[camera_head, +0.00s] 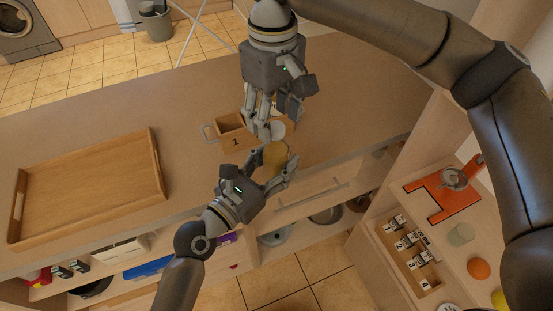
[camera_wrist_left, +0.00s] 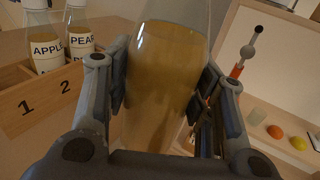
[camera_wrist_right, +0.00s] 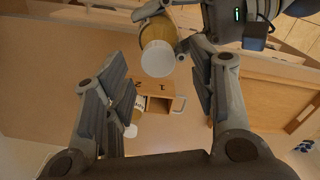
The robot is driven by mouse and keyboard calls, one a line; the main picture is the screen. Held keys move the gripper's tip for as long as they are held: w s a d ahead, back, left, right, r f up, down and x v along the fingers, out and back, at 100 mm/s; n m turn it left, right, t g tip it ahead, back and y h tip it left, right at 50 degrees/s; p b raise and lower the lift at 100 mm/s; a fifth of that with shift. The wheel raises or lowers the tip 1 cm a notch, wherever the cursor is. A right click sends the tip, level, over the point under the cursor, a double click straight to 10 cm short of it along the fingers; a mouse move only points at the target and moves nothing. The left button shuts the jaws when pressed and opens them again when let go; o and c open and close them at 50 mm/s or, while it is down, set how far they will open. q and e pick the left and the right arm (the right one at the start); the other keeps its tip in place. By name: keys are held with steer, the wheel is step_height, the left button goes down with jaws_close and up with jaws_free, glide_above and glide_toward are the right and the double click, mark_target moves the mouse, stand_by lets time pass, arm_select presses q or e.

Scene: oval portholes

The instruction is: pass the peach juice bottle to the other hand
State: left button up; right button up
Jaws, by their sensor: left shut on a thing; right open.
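My left gripper (camera_head: 272,168) is shut on a bottle of yellowish juice (camera_head: 275,154) at the front edge of the counter. In the left wrist view the bottle (camera_wrist_left: 163,75) stands roughly upright between the fingers; no label shows on the side I see. My right gripper (camera_head: 267,122) is open and empty, pointing down just above and behind the bottle. In the right wrist view the bottle's white cap (camera_wrist_right: 158,60) shows in the gap between the open right fingers, apart from both. Bottles reading APPLE (camera_wrist_left: 45,48) and PEAR (camera_wrist_left: 82,38) stand in a crate.
The numbered wooden crate (camera_head: 232,139) sits on the counter close behind my grippers. A wooden tray (camera_head: 90,185) lies to the left, with bare counter between. At the right, a shelf holds an orange stand (camera_head: 440,197) and an orange ball (camera_head: 479,268).

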step_height(320, 180, up, 9)
steer(key=w+f+t+y, duration=0.1)
steer(key=w+f+y, duration=0.7)
steer(key=w+f, duration=0.65)
steer(key=s+d+f+n, duration=0.1)
steer(key=s+d+f, duration=0.4)
steer(key=d+f, duration=0.6)
steer(key=s+d+f+n, duration=0.1)
steer(key=s+d+f, duration=0.3)
steer(key=d+f, duration=0.7)
steer(key=s+d+f+m+t+h, duration=0.1)
steer(key=s+d+f+m+h, duration=0.15)
steer(key=f, duration=0.65)
steer(key=s+d+f+m+h, duration=0.1)
steer(key=s+d+f+m, duration=0.15)
steer(key=f, duration=0.55)
steer(key=s+f+m+h, duration=0.3)
steer(key=s+f+h, duration=0.1)
steer(key=s+f, duration=1.45)
steer(key=s+a+f, duration=0.3)
steer(key=s+f, duration=0.1)
steer(key=s, duration=0.5)
steer(key=s+a+f+g, duration=0.1)
steer(key=s+a+f, duration=0.2)
steer(key=s, duration=0.7)
step_height(320, 180, down, 2)
steer(key=shift+s+a+f, duration=0.2)
steer(key=shift+s+a, duration=0.05)
